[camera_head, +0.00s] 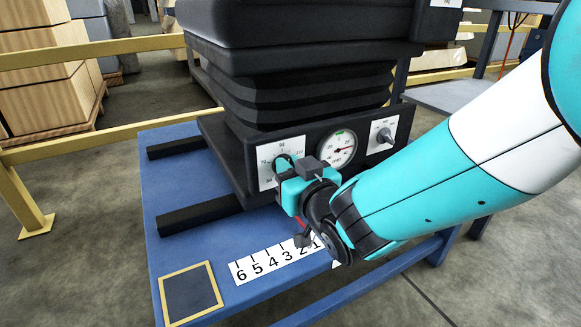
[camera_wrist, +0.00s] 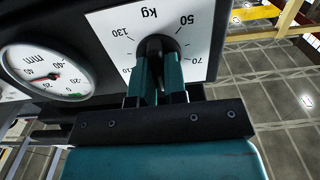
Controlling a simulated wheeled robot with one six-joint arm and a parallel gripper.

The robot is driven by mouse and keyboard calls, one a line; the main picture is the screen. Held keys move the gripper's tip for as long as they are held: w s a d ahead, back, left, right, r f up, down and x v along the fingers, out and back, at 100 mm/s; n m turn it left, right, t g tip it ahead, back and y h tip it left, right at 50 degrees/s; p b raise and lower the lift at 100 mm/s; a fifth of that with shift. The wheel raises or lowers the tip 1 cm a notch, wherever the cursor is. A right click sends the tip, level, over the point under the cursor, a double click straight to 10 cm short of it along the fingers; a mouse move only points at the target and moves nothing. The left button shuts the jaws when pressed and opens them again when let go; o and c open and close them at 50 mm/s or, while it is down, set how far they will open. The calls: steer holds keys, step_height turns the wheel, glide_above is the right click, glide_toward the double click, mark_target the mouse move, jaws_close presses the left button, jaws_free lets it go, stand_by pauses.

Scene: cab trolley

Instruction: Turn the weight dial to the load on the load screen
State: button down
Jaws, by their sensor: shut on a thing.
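The weight dial is a black knob (camera_wrist: 156,46) on a white plate (camera_wrist: 112,24) marked in kg, with 50, 70 and 130 readable in the wrist view. In the head view the plate (camera_head: 266,176) is on the front of the black seat base, partly covered by my gripper. My gripper (camera_wrist: 156,78) is shut on the knob, with a teal finger on each side. The knob's pointer is not clear to me. A white panel with small kg lettering (camera_head: 444,3), perhaps the load screen, is cut off at the top edge of the head view; its number is not readable.
A round mm gauge (camera_head: 337,150) with a red needle sits right of the weight dial. A second, smaller knob (camera_head: 384,135) is farther right. A numbered strip (camera_head: 270,263) and a dark yellow-framed square (camera_head: 190,292) lie on the blue trolley top (camera_head: 165,243). Yellow rails stand behind.

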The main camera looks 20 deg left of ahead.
steer(key=shift+n, duration=0.3)
steer(key=shift+s+a+f+n+p, duration=0.1)
steer(key=shift+a+n+p, duration=0.05)
steer(key=shift+n+p, duration=2.6)
steer(key=shift+s+a+f+n+p, duration=0.15)
steer(key=shift+n+p, duration=1.55)
steer(key=shift+n, duration=2.1)
steer(key=shift+s+a+f+n+p, duration=0.1)
steer(key=shift+n+p, duration=2.15)
steer(key=shift+n, duration=1)
steer(key=c, duration=1.2)
jaws_free()
steer(key=shift+o, duration=0.2)
steer(key=shift+d+f, duration=0.1)
steer(key=shift+f, duration=0.05)
